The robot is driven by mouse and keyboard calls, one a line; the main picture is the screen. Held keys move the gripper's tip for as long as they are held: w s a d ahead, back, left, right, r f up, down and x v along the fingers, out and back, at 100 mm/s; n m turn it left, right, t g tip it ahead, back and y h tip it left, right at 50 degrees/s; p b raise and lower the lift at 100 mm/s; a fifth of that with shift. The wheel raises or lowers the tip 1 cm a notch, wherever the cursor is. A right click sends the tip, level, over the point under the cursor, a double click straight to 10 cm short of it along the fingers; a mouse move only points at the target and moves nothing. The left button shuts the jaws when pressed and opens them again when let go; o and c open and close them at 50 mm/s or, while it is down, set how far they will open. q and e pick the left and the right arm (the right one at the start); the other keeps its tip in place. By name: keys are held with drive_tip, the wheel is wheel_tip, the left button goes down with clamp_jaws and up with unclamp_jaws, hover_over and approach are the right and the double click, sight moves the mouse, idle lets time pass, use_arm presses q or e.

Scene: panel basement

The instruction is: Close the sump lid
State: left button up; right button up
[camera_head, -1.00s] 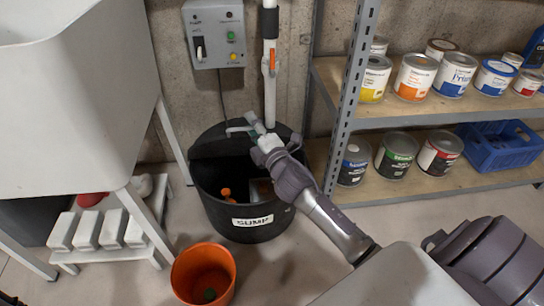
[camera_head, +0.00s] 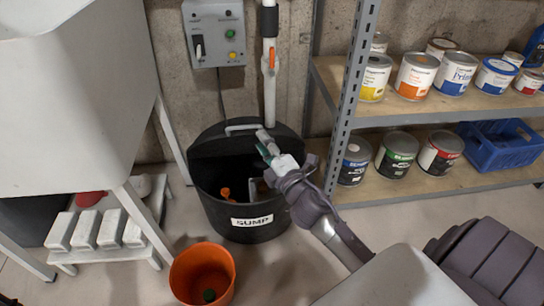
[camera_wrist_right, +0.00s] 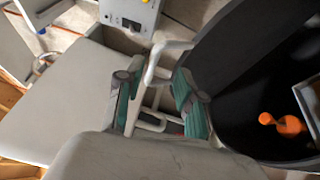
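The black sump tub (camera_head: 216,207) stands on the floor against the wall, with a white SUMP label on its front. Its black lid (camera_head: 215,145) is raised and leans at the back of the tub. A pale grey bar handle (camera_head: 242,128) is near the lid's top edge; it also shows in the right wrist view (camera_wrist_right: 165,50). My right gripper (camera_head: 264,142) is over the tub's right rear, close to the handle's right end. In the wrist view its teal fingers are apart, with part of the handle showing between them; contact is unclear. My left gripper is out of view.
An orange bucket (camera_head: 203,274) stands in front of the tub. An orange object (camera_head: 226,194) is inside the tub. A metal shelf post (camera_head: 352,90) and paint cans are right; a white basin (camera_head: 70,110) is left. A white pipe (camera_head: 269,85) runs behind the tub.

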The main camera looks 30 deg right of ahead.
drive_tip(key=shift+s+f+b, duration=0.25)
drive_tip(key=shift+s, duration=0.7)
drive_tip(key=shift+s+f+b, duration=0.2)
drive_tip(key=shift+s+f, duration=0.05)
drive_tip(key=shift+s, duration=0.65)
